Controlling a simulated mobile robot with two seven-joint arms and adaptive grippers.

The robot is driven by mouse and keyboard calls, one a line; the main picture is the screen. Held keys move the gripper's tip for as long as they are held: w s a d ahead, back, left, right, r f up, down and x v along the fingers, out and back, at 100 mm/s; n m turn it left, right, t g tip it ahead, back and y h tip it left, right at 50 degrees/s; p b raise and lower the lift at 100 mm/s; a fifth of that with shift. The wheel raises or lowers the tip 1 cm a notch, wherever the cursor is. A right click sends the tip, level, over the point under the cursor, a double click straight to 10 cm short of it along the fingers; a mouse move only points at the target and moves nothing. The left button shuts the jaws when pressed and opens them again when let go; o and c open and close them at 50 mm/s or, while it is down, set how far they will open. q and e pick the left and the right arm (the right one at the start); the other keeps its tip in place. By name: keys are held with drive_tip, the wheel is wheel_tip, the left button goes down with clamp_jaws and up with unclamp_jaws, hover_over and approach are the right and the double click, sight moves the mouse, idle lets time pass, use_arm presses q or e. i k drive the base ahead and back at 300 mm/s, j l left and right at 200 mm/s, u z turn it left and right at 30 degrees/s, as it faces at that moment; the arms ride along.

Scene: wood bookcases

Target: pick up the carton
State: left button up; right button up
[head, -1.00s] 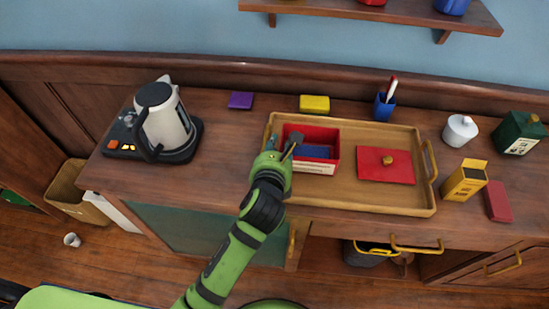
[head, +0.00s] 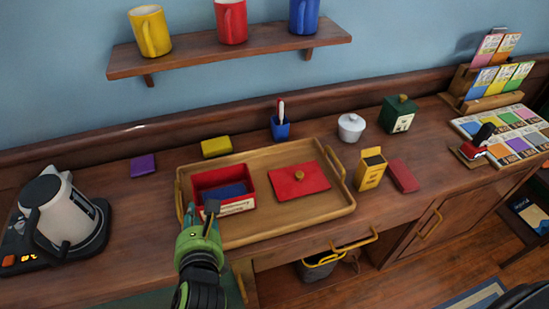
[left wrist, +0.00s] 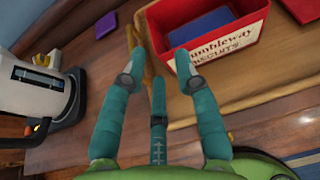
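A small yellow carton (head: 370,170) with its top open stands upright on the wood counter, right of the tray. My left gripper (head: 205,213) is at the tray's front left corner, by the red tin, well to the left of the carton. In the left wrist view my left gripper (left wrist: 157,72) has its teal fingers spread with nothing between them. The red tin (left wrist: 255,55) is just beyond the fingertips, and the carton is not in that view. My right gripper is not in view.
The wooden tray (head: 255,232) holds the open red tin and a red lid (head: 290,184). A red block (head: 403,176) lies close right of the carton. A white pot (head: 351,128) and green canister (head: 397,116) stand behind. A kettle (head: 62,215) is at left.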

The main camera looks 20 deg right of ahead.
sight(372, 167)
drive_tip(key=z, duration=1.25)
